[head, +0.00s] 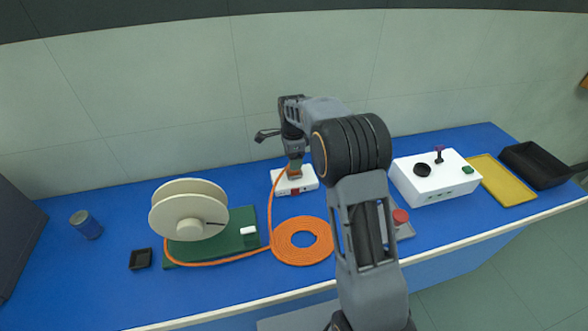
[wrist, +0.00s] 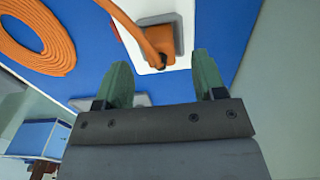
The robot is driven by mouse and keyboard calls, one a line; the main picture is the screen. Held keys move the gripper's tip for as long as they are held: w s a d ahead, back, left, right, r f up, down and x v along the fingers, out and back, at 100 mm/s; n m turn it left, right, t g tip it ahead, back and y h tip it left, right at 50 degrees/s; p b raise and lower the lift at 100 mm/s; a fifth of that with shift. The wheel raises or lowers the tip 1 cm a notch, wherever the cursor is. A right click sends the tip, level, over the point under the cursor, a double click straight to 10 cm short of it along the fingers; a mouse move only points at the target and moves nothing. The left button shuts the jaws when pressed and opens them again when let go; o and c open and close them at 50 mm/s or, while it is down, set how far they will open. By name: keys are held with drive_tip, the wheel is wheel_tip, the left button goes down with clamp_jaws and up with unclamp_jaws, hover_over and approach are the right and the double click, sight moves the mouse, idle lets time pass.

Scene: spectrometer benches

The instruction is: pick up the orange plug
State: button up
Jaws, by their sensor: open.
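My gripper (head: 294,170) is above the white box (head: 309,183) at the back of the blue bench. In the wrist view my gripper (wrist: 161,60) is open, with its two green fingers apart. The orange plug (wrist: 154,42) lies over the white box (wrist: 181,8) at the far end of the finger gap, with a dark tip. I cannot tell whether it touches a finger. An orange cable (head: 302,240) runs from the box to a flat coil, which also shows in the wrist view (wrist: 35,35). In the head view my gripper mostly hides the plug.
A cream reel (head: 172,219) stands on a green board (head: 188,252) at left. A white control box (head: 436,185), yellow tray (head: 503,180) and black bin (head: 537,165) are at right.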

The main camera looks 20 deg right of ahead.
drive_tip(key=shift+d+f, duration=0.1)
drive_tip(key=shift+f, duration=1.7)
drive_tip(key=c, duration=1)
drive_tip(key=shift+r, duration=0.1)
